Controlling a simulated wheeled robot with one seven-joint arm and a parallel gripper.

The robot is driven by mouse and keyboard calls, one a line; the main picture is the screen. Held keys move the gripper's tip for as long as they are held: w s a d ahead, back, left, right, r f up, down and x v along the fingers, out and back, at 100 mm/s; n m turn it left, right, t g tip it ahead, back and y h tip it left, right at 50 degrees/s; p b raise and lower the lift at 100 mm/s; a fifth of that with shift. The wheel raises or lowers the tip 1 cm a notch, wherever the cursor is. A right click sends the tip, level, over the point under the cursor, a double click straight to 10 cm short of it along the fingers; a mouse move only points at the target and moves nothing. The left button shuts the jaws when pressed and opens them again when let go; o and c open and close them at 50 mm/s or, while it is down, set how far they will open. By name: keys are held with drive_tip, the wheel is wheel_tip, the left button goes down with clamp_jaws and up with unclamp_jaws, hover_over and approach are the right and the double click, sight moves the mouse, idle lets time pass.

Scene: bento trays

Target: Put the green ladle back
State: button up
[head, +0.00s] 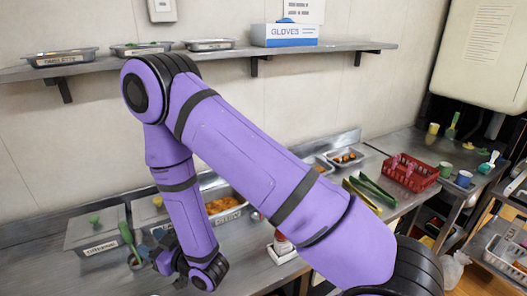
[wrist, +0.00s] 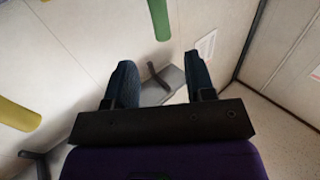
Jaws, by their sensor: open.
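A green handle (head: 126,234), likely the green ladle's, stands tilted in a small container (head: 136,261) on the counter at the lower left in the head view. Its lower end is hidden in the container. My gripper (head: 165,262) is low over the counter, just right of that container and partly hidden by my arm. In the wrist view my gripper (wrist: 158,60) is open, with nothing between its fingers. A green bar (wrist: 160,18) shows beyond the fingertips at the top edge. I cannot tell whether it is the same handle.
A yellow rounded bar (wrist: 18,115) is at the wrist view's left. Lidded pans (head: 95,230) stand behind the container. A red basket (head: 405,172) and cups are at right. A wall shelf (head: 200,62) runs above. My arm hides much of the middle.

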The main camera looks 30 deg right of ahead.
drive_tip(key=w+d+r+m+g+h, duration=0.1)
drive_tip(key=d+r+g+h, duration=0.15)
drive_tip(key=d+r, duration=0.65)
drive_tip(key=w+d+r+m+g+h, duration=0.15)
drive_tip(key=d+r+h, duration=0.3)
drive_tip(key=r, duration=0.95)
drive_tip(key=s+d+r+m+g+h, duration=0.1)
drive_tip(key=s+d+r+g, duration=0.1)
drive_tip(key=s, duration=0.7)
drive_tip(key=s+d+r+m+g+h, duration=0.1)
drive_tip(key=s+d+r+g, duration=0.1)
drive_tip(key=s+d+r, duration=0.3)
drive_tip(key=s+d+r+m+g+h, duration=0.1)
drive_tip(key=s+d+r, duration=0.3)
drive_tip(key=s, duration=0.9)
drive_tip(key=shift+s+d+m+g, duration=0.4)
drive_tip(key=shift+d+m+g, duration=0.15)
drive_tip(key=shift+d, duration=0.5)
drive_tip(key=shift+a+r, duration=0.1)
